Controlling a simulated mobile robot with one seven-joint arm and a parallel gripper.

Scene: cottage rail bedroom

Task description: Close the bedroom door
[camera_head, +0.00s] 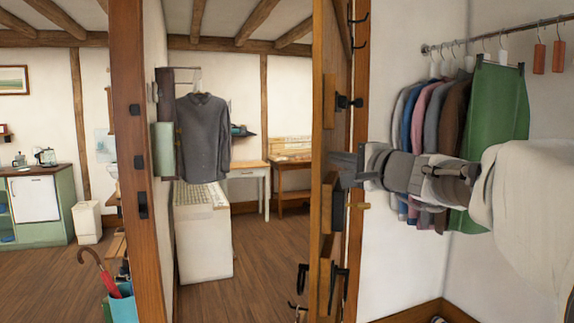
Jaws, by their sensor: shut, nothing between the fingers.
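The wooden bedroom door (318,130) stands open near the middle of the head view, seen almost edge-on. Black hooks and fittings show along its right side. The frame post (135,60) on the left side of the doorway has several black metal plates. My gripper (341,166) is shut and empty. It reaches in from the right at mid height, with its fingertips overlapping the door's right side in the picture. I cannot tell whether they touch it. Most of the door's broad face is hidden by the steep angle.
Clothes (430,110) hang from a rail (480,37) on the right, behind my arm. A blue bin (122,303) with a red umbrella stands at the lower left, by the post. The wooden floor (255,255) beyond the doorway has free room.

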